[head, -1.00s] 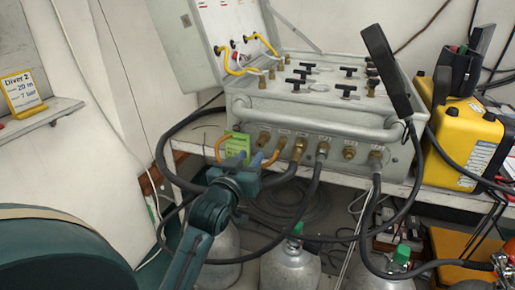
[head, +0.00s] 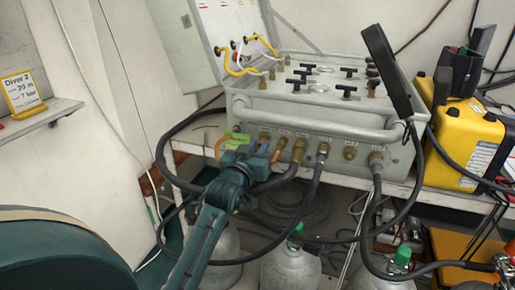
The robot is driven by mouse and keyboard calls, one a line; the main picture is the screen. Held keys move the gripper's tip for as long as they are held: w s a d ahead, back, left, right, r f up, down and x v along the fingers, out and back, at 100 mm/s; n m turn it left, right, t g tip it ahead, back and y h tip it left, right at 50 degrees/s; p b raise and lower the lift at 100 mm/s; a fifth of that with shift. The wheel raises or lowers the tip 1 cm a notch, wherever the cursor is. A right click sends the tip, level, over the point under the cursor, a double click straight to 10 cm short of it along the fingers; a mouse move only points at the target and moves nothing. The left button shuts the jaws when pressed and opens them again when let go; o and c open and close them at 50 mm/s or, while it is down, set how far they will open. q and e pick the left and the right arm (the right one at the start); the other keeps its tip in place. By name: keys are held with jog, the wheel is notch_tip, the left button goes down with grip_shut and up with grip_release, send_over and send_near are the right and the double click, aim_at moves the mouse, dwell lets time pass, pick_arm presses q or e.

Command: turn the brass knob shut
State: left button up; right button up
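The grey air panel (head: 330,128) stands on a white shelf, with a row of brass fittings along its front face. One brass fitting (head: 265,137) shows just right of my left gripper, and a second (head: 349,153) sits farther right. I cannot tell which piece is the brass knob; it may be behind the gripper. My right gripper is out of view.
Black hoses (head: 312,190) loop from the panel's front. Several grey cylinders (head: 290,270) stand below the shelf. A yellow case (head: 465,145) is at the right. Black T-handles (head: 348,91) stand on the panel's top. A "Diver 2" sign (head: 22,95) is at the far left.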

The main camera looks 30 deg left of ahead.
pick_arm(q)
grip_shut()
